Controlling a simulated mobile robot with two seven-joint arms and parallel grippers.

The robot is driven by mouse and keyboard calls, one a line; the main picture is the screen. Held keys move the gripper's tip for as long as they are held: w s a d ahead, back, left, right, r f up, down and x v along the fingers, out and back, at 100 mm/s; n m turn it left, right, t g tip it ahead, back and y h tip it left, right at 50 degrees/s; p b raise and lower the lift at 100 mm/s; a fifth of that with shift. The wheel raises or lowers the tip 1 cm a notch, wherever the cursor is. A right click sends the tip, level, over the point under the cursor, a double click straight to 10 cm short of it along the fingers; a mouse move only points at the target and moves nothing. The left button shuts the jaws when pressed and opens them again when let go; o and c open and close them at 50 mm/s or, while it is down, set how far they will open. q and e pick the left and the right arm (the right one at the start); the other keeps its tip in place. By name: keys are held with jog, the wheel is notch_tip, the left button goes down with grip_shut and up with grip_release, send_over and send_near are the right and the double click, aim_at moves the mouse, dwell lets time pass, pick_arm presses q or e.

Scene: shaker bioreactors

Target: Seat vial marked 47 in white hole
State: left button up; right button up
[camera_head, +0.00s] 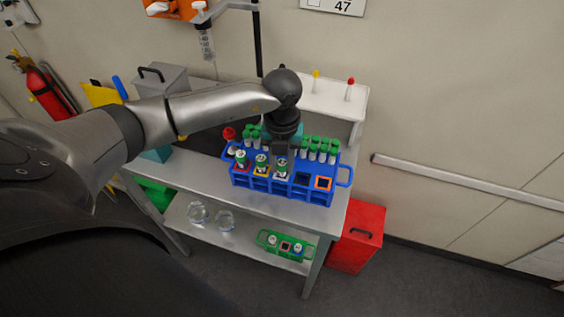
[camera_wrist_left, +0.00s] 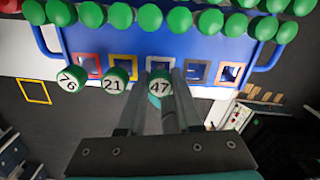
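The vial marked 47 (camera_head: 282,164) has a green cap and a white top label. It stands upright in the front row of the blue rack (camera_head: 318,199), at the white-framed hole (camera_wrist_left: 160,62). How deep it sits is hidden. My left gripper (camera_head: 283,152) points down over it. In the left wrist view its cap (camera_wrist_left: 160,87) lies between the two fingers, which look close against both sides. Vial 76 (camera_wrist_left: 71,80) and vial 21 (camera_wrist_left: 113,80) stand at the red and yellow holes beside it. My right gripper is not in view.
Several green-capped vials (camera_head: 318,149) fill the rack's back rows. A white stand (camera_head: 325,96) is behind the rack. A green rack (camera_head: 270,243) and glass vessels (camera_head: 198,212) are on the lower shelf.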

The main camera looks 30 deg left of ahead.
pick_arm(q)
jog(key=o, duration=0.5)
jog(key=shift+o, duration=0.2)
notch_tip(320, 180, up, 15)
jog(key=shift+r, duration=0.15)
dwell(0.3)
